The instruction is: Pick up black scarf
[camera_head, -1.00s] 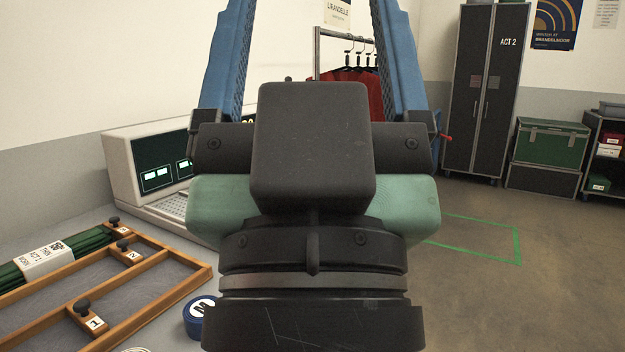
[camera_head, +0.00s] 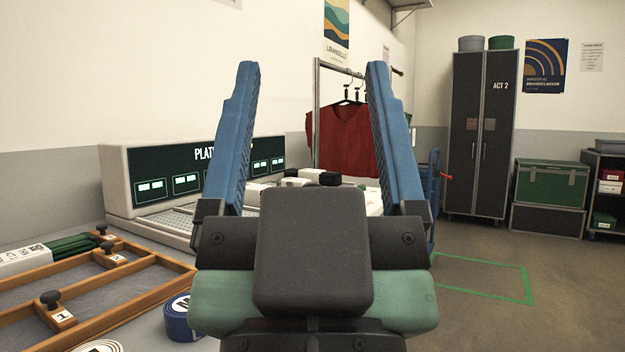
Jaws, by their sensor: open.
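My gripper (camera_head: 311,70) is raised in the middle of the view, its two blue fingers wide apart with nothing between them. Beyond it, a dark bundle (camera_head: 320,177) with pale bands lies by the white platform machine. It may be the black scarf, but it is small and partly hidden by my gripper, so I cannot be sure. The platform machine (camera_head: 118,185) has a dark panel with several lit displays. My gripper stands nearer to the camera than the bundle and is not touching it.
A wooden tray (camera_head: 150,262) with numbered, knobbed dividers and a dark green banded roll (camera_head: 72,246) sits at left. A blue roll (camera_head: 180,322) lies beside it. A rail with red garments (camera_head: 345,137) stands behind. Floor at right is open, marked with green tape (camera_head: 480,298).

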